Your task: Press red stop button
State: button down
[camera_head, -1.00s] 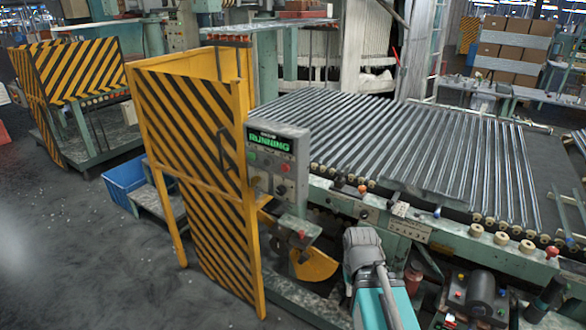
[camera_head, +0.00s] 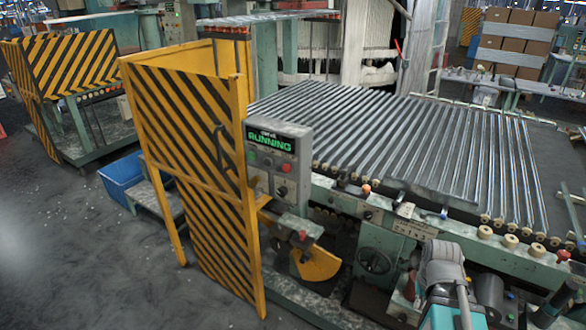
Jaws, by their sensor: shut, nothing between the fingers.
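The control box (camera_head: 277,188) hangs at the right edge of the yellow-and-black guard. Its display (camera_head: 270,142) reads RUNNING in green letters. A small red button (camera_head: 286,168) sits on the box's face below the display, with a green button (camera_head: 252,156) to its left and a dark knob below it. Another small red knob (camera_head: 302,235) shows on a lower box under the panel; I cannot tell its function. My arm shows at the lower right, but my gripper is not in view. Nothing of mine touches the control box.
The striped guard (camera_head: 195,150) stands left of the control box. The conveyor (camera_head: 400,140) carries a row of glass tubes behind and right of it. A blue bin (camera_head: 122,178) sits at the left. The grey floor (camera_head: 90,260) at the front left is clear.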

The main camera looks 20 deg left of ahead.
aim_at(287, 167)
jog(key=k, duration=1.6)
jog(key=u, duration=0.8)
jog(key=i, duration=1.05)
jog(key=z, duration=0.1)
